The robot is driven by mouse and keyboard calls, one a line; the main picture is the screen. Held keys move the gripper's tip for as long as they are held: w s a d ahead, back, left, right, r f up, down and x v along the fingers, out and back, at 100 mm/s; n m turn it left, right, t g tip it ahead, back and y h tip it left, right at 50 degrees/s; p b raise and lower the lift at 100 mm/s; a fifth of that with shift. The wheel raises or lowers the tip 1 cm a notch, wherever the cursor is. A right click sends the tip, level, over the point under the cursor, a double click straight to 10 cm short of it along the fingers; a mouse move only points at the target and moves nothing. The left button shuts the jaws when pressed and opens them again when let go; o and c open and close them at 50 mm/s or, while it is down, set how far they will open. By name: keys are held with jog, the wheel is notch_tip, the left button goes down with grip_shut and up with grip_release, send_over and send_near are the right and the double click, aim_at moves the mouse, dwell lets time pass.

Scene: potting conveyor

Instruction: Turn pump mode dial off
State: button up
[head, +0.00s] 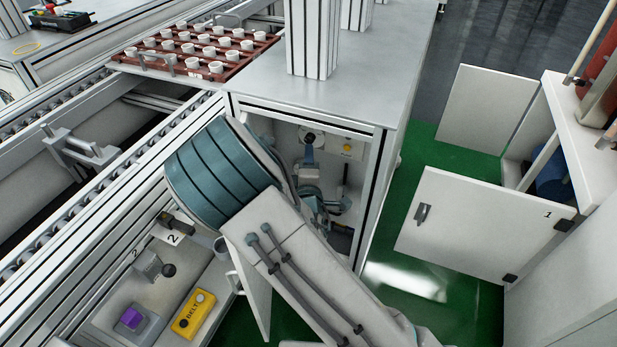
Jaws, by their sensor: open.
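A pale panel at the back of the open cabinet (378,160) carries a small dark round knob (309,137), which looks like the pump mode dial. Its pointer setting is too small to read. My arm reaches into the cabinet from the front left, its wrist partly hidden behind my own teal-banded link. My gripper (322,188) is inside the cabinet, open and with nothing visible in it. It appears below and in front of the knob; I cannot tell whether it touches anything.
A yellow button (347,148) is right of the knob. The cabinet door (254,290) hangs open beneath my arm. A yellow belt control box (194,314) and purple button (131,318) are at lower left. A tray of white pots (190,75) is behind.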

jog(key=s, duration=0.7)
jog(key=shift+s+d+p, duration=0.2)
jog(key=shift+s+p, duration=0.1)
jog(key=shift+p, duration=0.05)
jog(key=shift+f, duration=0.1)
